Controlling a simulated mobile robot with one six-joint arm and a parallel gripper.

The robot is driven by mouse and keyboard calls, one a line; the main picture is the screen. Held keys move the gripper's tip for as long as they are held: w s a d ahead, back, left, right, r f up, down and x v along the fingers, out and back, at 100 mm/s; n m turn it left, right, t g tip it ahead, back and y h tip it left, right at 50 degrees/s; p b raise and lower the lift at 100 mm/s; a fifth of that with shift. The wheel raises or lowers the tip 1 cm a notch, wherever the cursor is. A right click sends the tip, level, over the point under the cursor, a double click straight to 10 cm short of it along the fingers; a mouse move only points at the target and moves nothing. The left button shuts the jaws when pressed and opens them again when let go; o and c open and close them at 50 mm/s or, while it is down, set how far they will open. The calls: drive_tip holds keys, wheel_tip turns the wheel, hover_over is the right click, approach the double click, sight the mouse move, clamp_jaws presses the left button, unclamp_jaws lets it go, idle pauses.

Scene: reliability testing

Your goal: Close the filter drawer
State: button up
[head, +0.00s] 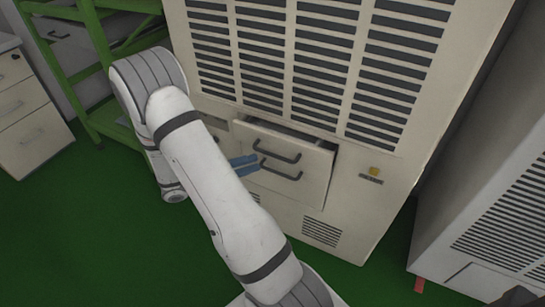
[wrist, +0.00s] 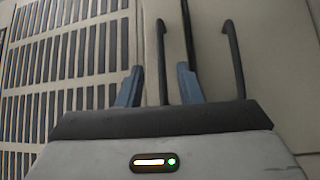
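A beige drawer front (head: 305,186) stands out from the lower part of the large beige cabinet (head: 255,112), with a dark gap along its top. Two dark bar handles sit on this front, an upper one (head: 283,155) and a lower one (head: 281,174). My gripper (head: 244,166) is just left of the handles, with its two blue fingers apart. In the wrist view, my gripper (wrist: 159,85) has one handle (wrist: 163,60) between its fingers, with space on both sides. The other handle (wrist: 235,60) is right of both fingers. I cannot tell whether anything touches.
A green rack (head: 95,75) and a beige drawer unit (head: 33,125) stand at the left. A grey vented cabinet (head: 470,215) stands at the right. Green floor (head: 90,235) lies open at the lower left. Louvres (wrist: 70,70) fill the wrist view's left side.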

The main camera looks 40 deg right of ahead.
sight(275, 156)
drive_tip(key=b+x, duration=0.1)
drive_tip(key=x, duration=0.6)
drive_tip(key=shift+d, duration=0.35)
drive_tip(key=shift+c, duration=0.5)
clamp_jaws()
